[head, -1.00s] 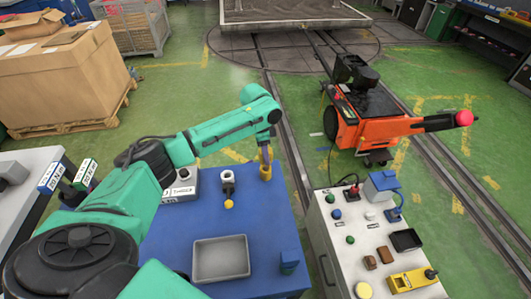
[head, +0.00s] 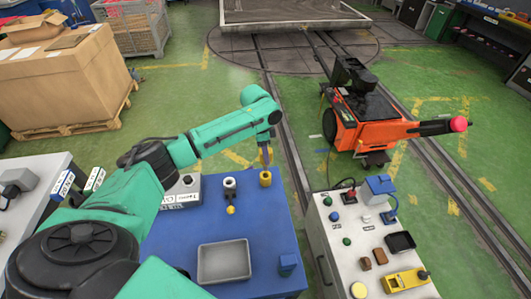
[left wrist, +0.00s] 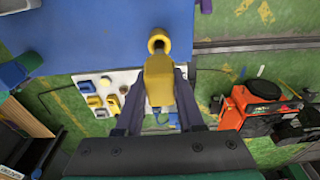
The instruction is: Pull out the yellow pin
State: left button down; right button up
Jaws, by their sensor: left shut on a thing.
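My left gripper (head: 265,152) is above the far right part of the blue table (head: 185,245). It is shut on the yellow pin (left wrist: 159,82), which shows between the fingers in the left wrist view. The upright yellow socket (head: 265,178) stands on the table just below the gripper. Its round opening is visible, and the socket also shows in the left wrist view (left wrist: 158,38), right beside the pin's end. The pin appears clear of the opening; its far end is partly hidden. My right gripper is not in view.
A white-and-dark fitting (head: 229,186) with a yellow knob (head: 231,210) stands left of the socket. A control panel (head: 345,262) stands right; an orange machine (head: 365,118) is beyond.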

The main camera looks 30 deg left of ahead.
pick_arm(q)
notch_tip(320, 180, up, 3)
jog(key=p, duration=0.3)
notch_tip(320, 180, up, 2)
jog(key=shift+p, duration=0.3)
dwell(0.4)
